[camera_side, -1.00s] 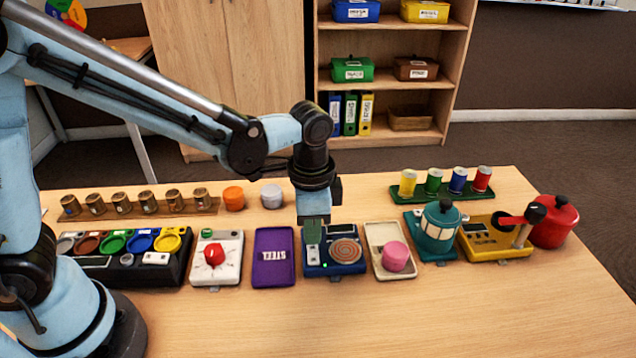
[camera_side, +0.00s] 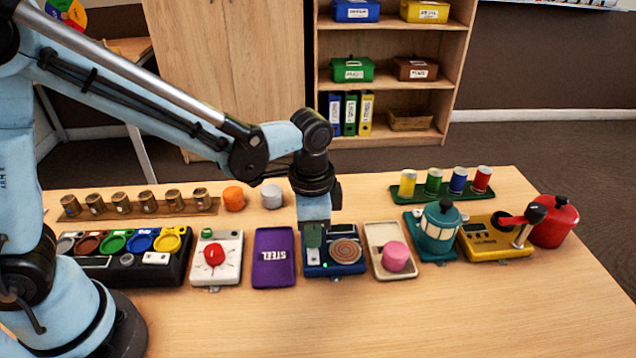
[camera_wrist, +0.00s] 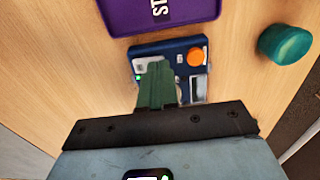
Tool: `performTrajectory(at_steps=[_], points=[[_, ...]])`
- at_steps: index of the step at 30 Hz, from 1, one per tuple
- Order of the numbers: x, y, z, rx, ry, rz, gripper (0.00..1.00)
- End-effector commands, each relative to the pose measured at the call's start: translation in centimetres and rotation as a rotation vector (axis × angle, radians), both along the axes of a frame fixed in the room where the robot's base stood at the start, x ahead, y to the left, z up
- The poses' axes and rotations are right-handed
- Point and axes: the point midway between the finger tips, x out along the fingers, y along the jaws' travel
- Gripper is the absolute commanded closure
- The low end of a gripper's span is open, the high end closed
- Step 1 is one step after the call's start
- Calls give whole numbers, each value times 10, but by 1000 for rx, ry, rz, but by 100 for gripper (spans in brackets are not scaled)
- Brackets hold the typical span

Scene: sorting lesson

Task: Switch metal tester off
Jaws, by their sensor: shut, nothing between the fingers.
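The metal tester is a blue box (camera_side: 350,269) with a copper coil disc and a small green light lit near its front edge. It also shows in the wrist view (camera_wrist: 142,50), with a pale switch panel, an orange round part and the green light. My gripper (camera_side: 313,245) points down over the left part of the tester, its green fingers shut and empty. In the wrist view the fingers (camera_wrist: 156,75) overlap the switch panel and hide part of it. I cannot tell whether the fingertips touch it.
A purple tray marked STEEL (camera_side: 273,275) lies just left of the tester. A beige tray (camera_side: 378,235) with a pink cylinder is just right. A white box with a red knob (camera_side: 231,247) stands farther left. The table front is clear.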

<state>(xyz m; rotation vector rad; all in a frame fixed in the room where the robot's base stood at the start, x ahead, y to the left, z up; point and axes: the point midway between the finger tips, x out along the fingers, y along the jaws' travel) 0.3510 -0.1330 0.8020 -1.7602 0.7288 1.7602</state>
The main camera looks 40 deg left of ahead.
Motion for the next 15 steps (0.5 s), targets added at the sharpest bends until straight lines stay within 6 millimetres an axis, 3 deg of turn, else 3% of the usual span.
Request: performTrajectory(at_steps=[15], points=[[0,0,-7,0,0,0,100]])
